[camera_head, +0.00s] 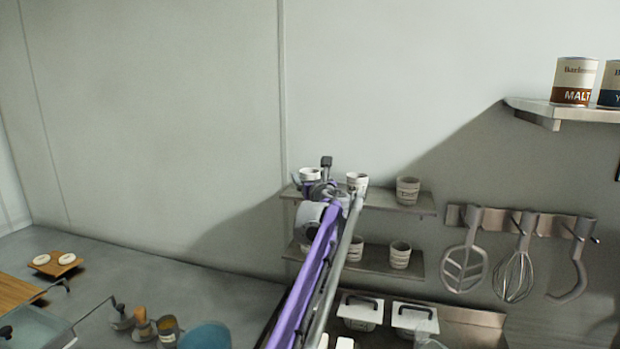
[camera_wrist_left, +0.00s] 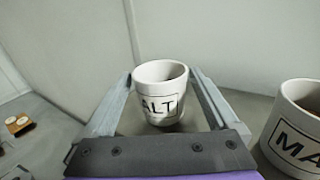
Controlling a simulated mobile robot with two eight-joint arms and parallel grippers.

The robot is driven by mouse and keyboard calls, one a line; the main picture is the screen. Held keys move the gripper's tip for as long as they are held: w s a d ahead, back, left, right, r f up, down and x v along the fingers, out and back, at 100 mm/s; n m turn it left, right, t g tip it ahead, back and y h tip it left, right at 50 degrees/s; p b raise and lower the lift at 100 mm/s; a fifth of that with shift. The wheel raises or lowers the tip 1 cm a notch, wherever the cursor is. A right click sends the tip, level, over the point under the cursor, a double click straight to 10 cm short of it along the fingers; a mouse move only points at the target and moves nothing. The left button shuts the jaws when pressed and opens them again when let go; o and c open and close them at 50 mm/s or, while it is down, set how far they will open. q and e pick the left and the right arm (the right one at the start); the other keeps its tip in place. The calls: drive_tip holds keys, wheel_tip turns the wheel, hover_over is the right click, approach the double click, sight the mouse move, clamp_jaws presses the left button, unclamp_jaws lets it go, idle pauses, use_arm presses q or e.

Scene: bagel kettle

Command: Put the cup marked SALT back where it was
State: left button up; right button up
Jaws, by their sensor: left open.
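A white cup (camera_wrist_left: 158,74), its label reading "ALT" with the first letter out of sight, stands upright between the fingers of my left gripper (camera_wrist_left: 161,88) in the left wrist view. The fingers are open, one on each side of it. In the head view this cup (camera_head: 310,173) is at the left end of the upper shelf (camera_head: 385,203), with my left gripper (camera_head: 310,185) at it. My arm hides part of the shelf. A neighbouring cup (camera_wrist_left: 296,135) lettered "MA" stands to the right, outside the fingers. My right gripper is not in view.
Another upper-shelf cup (camera_head: 408,190) stands further right. The lower shelf (camera_head: 378,268) also holds cups, partly behind my arm. Utensils, including a whisk (camera_head: 515,265), hang on a rail at right. Lidded containers (camera_head: 412,316) sit below. The wall left of the shelves is bare.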

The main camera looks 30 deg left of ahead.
use_arm(q)
drive_tip(key=shift+r, duration=0.2)
drive_tip(key=shift+s+d+f, duration=0.15)
drive_tip(key=shift+s+d, duration=0.1)
drive_tip(key=shift+d, duration=0.05)
drive_tip(key=b+v, duration=0.2)
drive_tip(key=v, duration=0.9)
drive_tip(key=s+d+f+n+g+h, duration=0.2)
drive_tip(key=s+d+f+n+g, duration=0.1)
drive_tip(key=s+f+n, duration=0.6)
drive_tip(key=s+d+f+n+g+h, duration=0.25)
drive_tip(key=s+f+n, duration=0.45)
drive_tip(key=s+f, duration=0.45)
drive_tip(key=s+d+f+n+g+h, duration=0.1)
drive_tip(key=s+d+f+n+h, duration=0.3)
drive_tip(key=s+f, duration=0.5)
drive_tip(key=s+d+f+n+g+h, duration=0.1)
drive_tip(key=s+d+f+n+h, duration=0.2)
drive_tip(key=s+d+f+n, duration=0.4)
wheel_tip(320, 180, down, 5)
drive_tip(key=shift+s+d+r+h, duration=0.1)
drive_tip(key=shift+s+d+h, duration=0.25)
drive_tip(key=shift+s+d, duration=0.65)
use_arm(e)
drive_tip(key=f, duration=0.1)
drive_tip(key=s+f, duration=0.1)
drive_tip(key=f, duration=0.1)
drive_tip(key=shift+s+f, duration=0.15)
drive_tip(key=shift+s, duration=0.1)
